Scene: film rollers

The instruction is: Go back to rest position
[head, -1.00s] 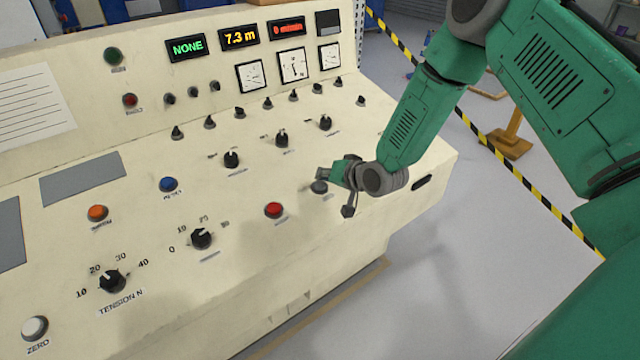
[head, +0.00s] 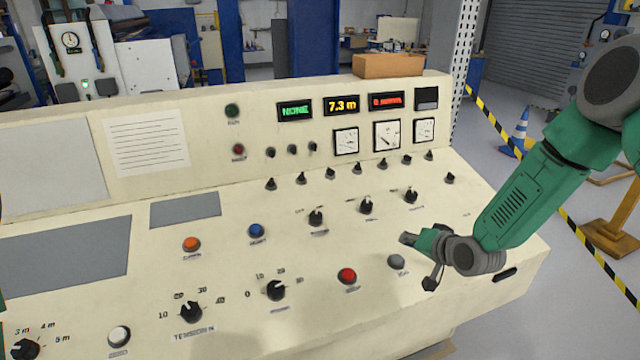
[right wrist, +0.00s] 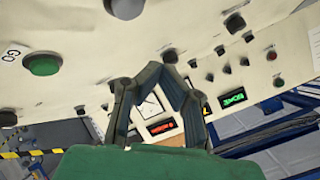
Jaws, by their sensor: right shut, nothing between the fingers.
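My right gripper (head: 420,262) is over the right part of the cream control console (head: 330,258), at the end of my green arm. It is shut with nothing in it. Its dark fingers also show in the right wrist view (right wrist: 160,82). In the head view it is beside the grey button (head: 397,261) and right of the red button (head: 348,276); I cannot tell whether it touches the panel. The green button (right wrist: 43,65) marked GO shows in the right wrist view. My left gripper is not in view.
Several knobs and switches stick up from the sloping panel, such as the tension knob (head: 191,312). The displays (head: 342,105) read NONE and 7.3 m. A cardboard box (head: 388,65) sits on the console's top. Yellow-black tape (head: 492,110) and a blue cone (head: 519,132) stand right.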

